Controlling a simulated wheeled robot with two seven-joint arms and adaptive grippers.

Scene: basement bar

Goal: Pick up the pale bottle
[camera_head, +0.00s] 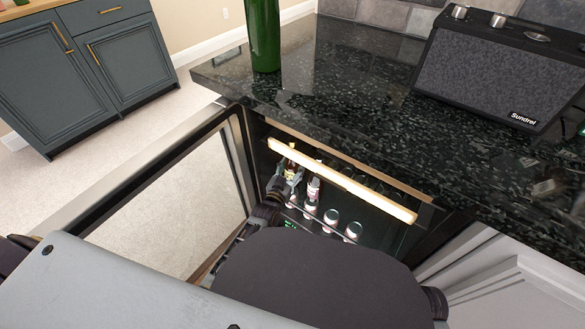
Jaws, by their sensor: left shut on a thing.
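The pale bottle (291,169), with a light yellowish label, stands at the left inside the open, lit cooler (340,182) under the counter. My left gripper (289,182) reaches into the cooler and is shut on this bottle. The gripper and its dark wrist hide the bottle's lower part. Whether the bottle is lifted off its shelf cannot be told. A second small bottle (313,189) with a pinkish-white label stands close to its right. My right gripper is not in view.
Several pale-topped items, one a can (352,231), stand lower in the cooler. Its glass door (165,200) is open to the left. A black stone counter (350,95) overhangs it, with a green bottle (264,35) and a speaker (495,65) on top.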

